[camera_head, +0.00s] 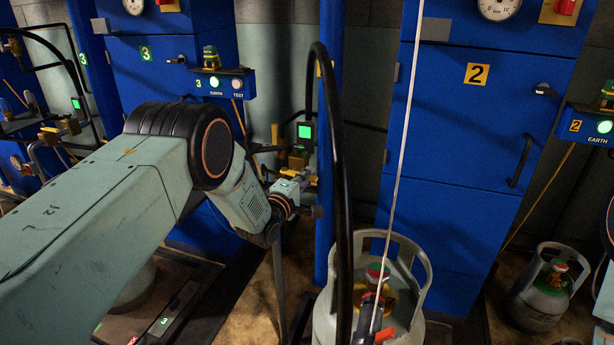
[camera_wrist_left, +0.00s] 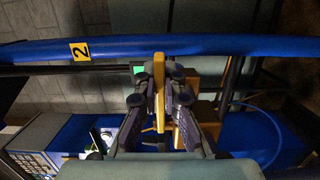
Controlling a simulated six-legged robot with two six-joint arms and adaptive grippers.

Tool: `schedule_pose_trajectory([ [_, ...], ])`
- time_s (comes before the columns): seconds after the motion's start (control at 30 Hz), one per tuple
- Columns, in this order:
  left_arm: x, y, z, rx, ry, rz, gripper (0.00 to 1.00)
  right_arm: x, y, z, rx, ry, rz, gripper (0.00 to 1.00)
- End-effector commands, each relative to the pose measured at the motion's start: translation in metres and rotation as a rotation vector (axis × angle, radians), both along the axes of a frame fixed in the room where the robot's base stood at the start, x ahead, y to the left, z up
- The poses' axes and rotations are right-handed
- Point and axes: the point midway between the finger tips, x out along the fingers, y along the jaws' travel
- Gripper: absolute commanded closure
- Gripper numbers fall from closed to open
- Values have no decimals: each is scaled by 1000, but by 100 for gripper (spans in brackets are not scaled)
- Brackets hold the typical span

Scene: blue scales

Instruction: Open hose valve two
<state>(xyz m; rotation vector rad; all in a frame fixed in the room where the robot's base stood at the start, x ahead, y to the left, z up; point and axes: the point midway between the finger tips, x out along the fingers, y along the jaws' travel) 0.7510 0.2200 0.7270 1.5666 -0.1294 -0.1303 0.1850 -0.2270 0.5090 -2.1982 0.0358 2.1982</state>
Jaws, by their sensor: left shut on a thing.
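My left arm comes in from the left in the head view, and my left gripper (camera_head: 305,190) is at the blue post between the cabinets. In the left wrist view the fingers of my left gripper (camera_wrist_left: 160,88) are shut on a yellow valve lever (camera_wrist_left: 159,72), one finger on each side. The lever lies across the blue post (camera_wrist_left: 225,46), which carries a yellow label "2" (camera_wrist_left: 80,51). In the head view the valve is small, dark and partly hidden by my wrist. My right gripper is not in view.
A blue cabinet marked 2 (camera_head: 450,150) stands right of the post, with a grey gas cylinder (camera_head: 418,262) on the floor before it. A black hose (camera_head: 341,180) and a thin pale line cross in front. A smaller cylinder (camera_head: 535,303) stands at right.

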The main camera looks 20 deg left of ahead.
Motion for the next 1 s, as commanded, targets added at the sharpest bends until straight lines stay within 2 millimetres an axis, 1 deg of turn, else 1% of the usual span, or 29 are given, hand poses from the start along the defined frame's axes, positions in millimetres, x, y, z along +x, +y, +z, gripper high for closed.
schedule_pose_trajectory([
  [0.23,0,-1,0,0,0,-3,100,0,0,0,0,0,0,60],
  [0.27,0,-1,0,0,0,-3,91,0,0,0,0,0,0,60],
  [0.53,0,-1,0,0,0,-2,68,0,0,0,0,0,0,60],
  [0.87,-1,0,0,0,0,-1,68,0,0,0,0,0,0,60],
  [1.0,-10,2,-1,-1,1,-1,68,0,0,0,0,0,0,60],
])
